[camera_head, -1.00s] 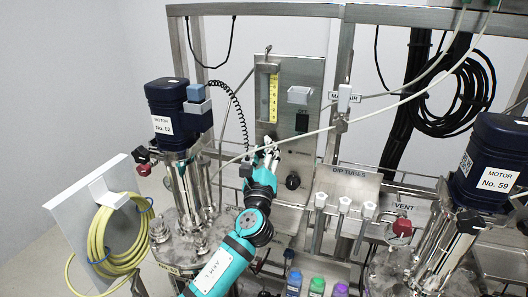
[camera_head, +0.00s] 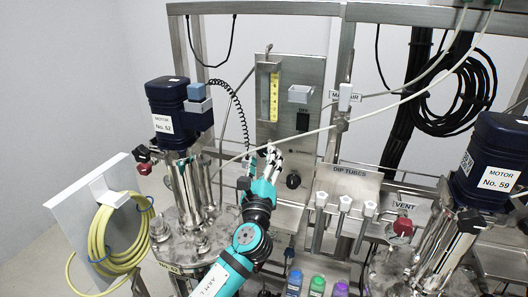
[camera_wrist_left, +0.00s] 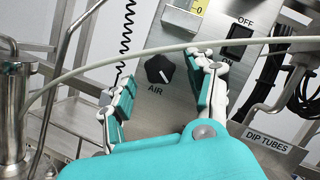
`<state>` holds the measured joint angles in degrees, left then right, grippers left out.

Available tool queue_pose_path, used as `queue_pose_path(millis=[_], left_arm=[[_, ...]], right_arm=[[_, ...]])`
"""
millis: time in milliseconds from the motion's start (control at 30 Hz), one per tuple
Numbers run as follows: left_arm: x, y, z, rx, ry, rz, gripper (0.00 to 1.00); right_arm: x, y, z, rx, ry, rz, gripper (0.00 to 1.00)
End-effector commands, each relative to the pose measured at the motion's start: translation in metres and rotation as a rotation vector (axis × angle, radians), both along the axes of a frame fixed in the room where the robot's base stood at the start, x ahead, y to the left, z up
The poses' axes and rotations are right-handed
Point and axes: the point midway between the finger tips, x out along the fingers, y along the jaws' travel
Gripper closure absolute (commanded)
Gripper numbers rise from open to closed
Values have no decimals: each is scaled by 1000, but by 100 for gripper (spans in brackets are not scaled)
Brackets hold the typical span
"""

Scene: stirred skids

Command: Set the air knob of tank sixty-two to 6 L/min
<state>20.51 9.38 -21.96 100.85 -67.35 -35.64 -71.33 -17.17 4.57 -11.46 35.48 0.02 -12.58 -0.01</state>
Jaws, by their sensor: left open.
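My left gripper (camera_wrist_left: 166,76) is open, with one finger on each side of the knob in that view. In the head view my left gripper (camera_head: 269,158) is in front of the panel (camera_head: 290,75) and seems to hide the knob. The yellow-scaled flow meter (camera_head: 273,97) is above it; its reading is too small to tell. The left motor (camera_head: 170,108) has a small number label, hard to read.
A pale hose (camera_wrist_left: 85,67) crosses in front of the panel near the fingers. Another black knob (camera_head: 293,181) is right of the gripper. A black switch (camera_head: 302,121) is above. The motor No. 59 (camera_head: 497,155) is at the right. A yellow coiled hose (camera_head: 103,245) hangs left.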

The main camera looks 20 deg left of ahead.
Motion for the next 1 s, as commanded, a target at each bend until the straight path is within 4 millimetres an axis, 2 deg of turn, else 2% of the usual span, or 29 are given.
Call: queue_pose_path(millis=[33,200,400,600,1000], left_arm=[[-12,-3,-6,0,3,-1,44],[-46,-10,-16,0,3,-1,44],[-72,-15,-25,2,2,1,44],[-80,-17,-26,0,-1,1,44],[-80,-17,-26,1,-1,1,44]], right_arm=[[0,0,0,0,0,0,48],[0,0,0,0,0,0,48],[0,0,0,0,0,0,48],[0,0,0,0,0,0,48],[0,0,0,0,0,0,48]])
